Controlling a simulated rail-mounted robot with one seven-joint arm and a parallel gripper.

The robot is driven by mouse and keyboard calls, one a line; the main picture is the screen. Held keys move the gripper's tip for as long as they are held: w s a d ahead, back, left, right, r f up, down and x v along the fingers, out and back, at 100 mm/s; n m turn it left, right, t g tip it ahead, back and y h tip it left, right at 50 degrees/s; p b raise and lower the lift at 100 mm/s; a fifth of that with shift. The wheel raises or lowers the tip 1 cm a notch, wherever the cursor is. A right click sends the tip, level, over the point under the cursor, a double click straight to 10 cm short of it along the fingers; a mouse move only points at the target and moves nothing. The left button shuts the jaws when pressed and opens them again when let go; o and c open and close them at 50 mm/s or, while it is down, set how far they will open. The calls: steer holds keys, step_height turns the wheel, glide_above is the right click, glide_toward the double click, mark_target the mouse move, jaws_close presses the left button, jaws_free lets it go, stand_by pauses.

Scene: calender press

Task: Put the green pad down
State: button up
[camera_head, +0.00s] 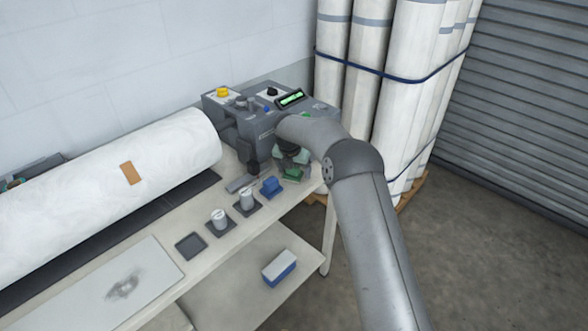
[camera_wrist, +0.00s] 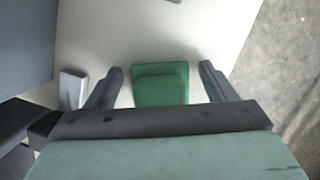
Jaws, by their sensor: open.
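The green pad (camera_wrist: 161,84) lies on the pale bench top (camera_wrist: 185,30), between and just beyond my gripper's fingertips in the wrist view. The green pad also shows in the head view (camera_head: 292,175), near the bench's right end, partly below my wrist. My gripper (camera_wrist: 160,76) is open, with one finger on each side of the pad and a visible gap on both sides. In the head view my arm hides part of the gripper.
A blue pad (camera_head: 271,186) sits left of the green pad. Two white-topped cylinders (camera_head: 219,218) stand on dark square mats. A grey control box (camera_head: 240,115) stands close behind my gripper. A large white roll (camera_head: 110,165) fills the left. The bench's right edge is near.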

mark_target(290, 178)
steer(key=d+b+v, duration=0.1)
steer(key=b+v, duration=0.1)
steer(key=v, duration=1)
steer(key=s+d+r+m, duration=0.6)
steer(key=s+m, duration=0.2)
steer(key=s, duration=0.1)
steer(key=s+d+m+g, duration=0.1)
steer(key=s+d+m, duration=0.6)
steer(key=s, duration=0.4)
steer(key=s+d+m+g, duration=0.1)
steer(key=s+d+m, duration=0.4)
steer(key=s+m, duration=0.45)
steer(key=s+d+f+m, duration=0.1)
steer(key=s+f+m, duration=0.1)
steer(key=s+m, duration=0.2)
steer(key=s+d+f+m+y, duration=0.1)
steer(key=s+m, duration=0.3)
steer(key=s, duration=0.7)
steer(key=shift+s+d+f, duration=0.25)
steer(key=shift+d+f, duration=0.15)
steer(key=shift+f, duration=0.2)
steer(key=shift+c, duration=0.4)
steer(key=c, duration=0.5)
